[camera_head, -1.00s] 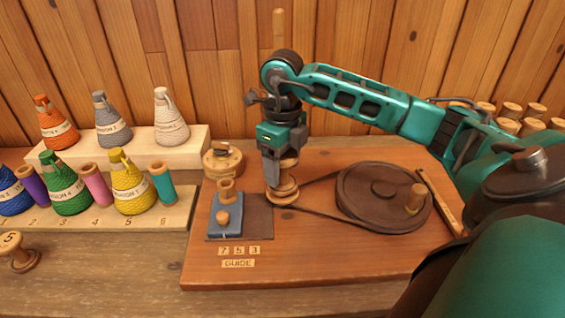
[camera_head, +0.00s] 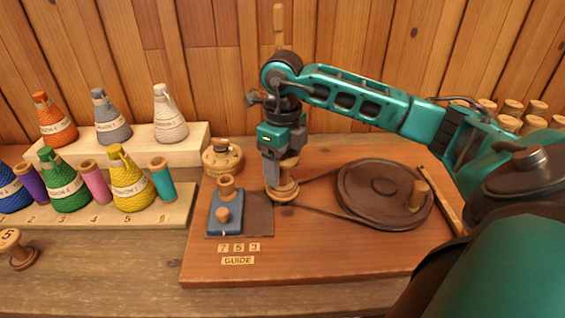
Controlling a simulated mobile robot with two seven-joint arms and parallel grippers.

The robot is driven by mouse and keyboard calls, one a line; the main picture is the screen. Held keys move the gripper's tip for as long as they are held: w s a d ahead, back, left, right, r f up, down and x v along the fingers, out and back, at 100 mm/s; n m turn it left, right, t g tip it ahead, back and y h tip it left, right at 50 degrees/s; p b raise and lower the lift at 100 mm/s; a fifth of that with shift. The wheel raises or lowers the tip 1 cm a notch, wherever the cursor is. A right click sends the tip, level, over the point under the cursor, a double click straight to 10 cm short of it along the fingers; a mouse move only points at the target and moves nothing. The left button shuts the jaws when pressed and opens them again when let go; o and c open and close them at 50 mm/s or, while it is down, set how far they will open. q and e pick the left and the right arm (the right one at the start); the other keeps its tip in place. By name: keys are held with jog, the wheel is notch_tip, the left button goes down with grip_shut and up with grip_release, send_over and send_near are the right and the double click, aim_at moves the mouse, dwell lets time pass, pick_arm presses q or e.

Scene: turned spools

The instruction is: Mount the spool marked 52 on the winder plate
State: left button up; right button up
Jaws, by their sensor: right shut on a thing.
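A pale turned wooden spool (camera_head: 286,187) stands at the winder on the reddish wooden board (camera_head: 330,262), beside the dark drive belt. No number can be read on it. My right gripper (camera_head: 279,176) points down over it and is shut on the spool, its grey fingers hiding part of it. I cannot tell whether the spool's foot is fully seated. Another turned wooden spool (camera_head: 14,248), with a 5 showing on its end, lies on the bench at the far left. My left gripper is not in view.
A dark wheel (camera_head: 370,178) with a wooden knob sits to the right of the spool. A blue guide block (camera_head: 226,212) and a round wooden piece (camera_head: 222,157) are to its left. Racks of coloured thread cones stand further left.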

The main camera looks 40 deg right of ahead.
jog(key=shift+f, duration=0.15)
jog(key=o, duration=0.8)
notch_tip(320, 180, up, 2)
jog(key=shift+r+p, duration=0.1)
jog(key=shift+p, duration=0.7)
jog(key=shift+r, duration=0.3)
jog(key=shift+r+p, duration=0.65)
jog(key=shift+p, duration=0.15)
jog(key=shift+r, duration=0.35)
jog(key=shift+r+p, duration=2.7)
jog(key=shift+r, duration=0.5)
